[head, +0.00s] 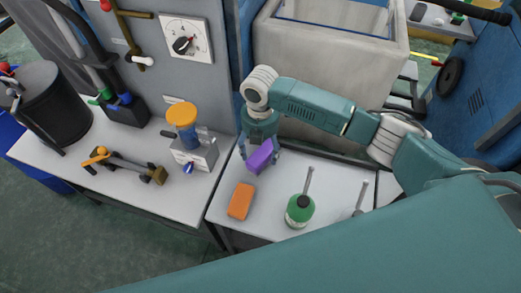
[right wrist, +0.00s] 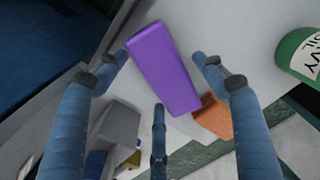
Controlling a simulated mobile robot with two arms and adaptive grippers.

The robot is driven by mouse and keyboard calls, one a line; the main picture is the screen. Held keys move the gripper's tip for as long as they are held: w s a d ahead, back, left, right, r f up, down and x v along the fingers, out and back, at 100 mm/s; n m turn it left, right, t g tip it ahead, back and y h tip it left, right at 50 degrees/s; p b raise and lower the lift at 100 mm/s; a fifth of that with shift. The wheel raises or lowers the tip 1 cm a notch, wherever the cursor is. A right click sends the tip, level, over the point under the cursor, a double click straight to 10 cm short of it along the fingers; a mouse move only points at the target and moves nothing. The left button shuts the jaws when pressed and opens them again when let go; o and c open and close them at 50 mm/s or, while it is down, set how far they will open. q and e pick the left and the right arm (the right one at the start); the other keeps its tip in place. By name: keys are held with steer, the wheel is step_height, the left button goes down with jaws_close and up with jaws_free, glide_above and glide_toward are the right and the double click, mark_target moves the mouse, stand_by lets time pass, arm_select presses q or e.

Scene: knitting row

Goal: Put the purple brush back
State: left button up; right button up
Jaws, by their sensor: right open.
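The purple brush (head: 261,156) is a plain block near the back left of the right-hand white table (head: 276,205). My right gripper (head: 259,149) is directly above it, with fingers around its upper part. In the right wrist view the purple brush (right wrist: 165,70) lies between the spread fingers of my open right gripper (right wrist: 160,72). Gaps show between the fingers and the brush. I cannot tell whether its underside touches the table. My left gripper is not in view.
A large pale bin (head: 330,55) is behind. The table's front has bare room.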

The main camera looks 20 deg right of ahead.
mark_target(260, 150)
step_height(260, 150, up, 12)
steer(key=shift+f+b, duration=0.25)
steer(key=shift+b, duration=0.15)
steer(key=shift+f, duration=0.1)
stand_by(0.3)
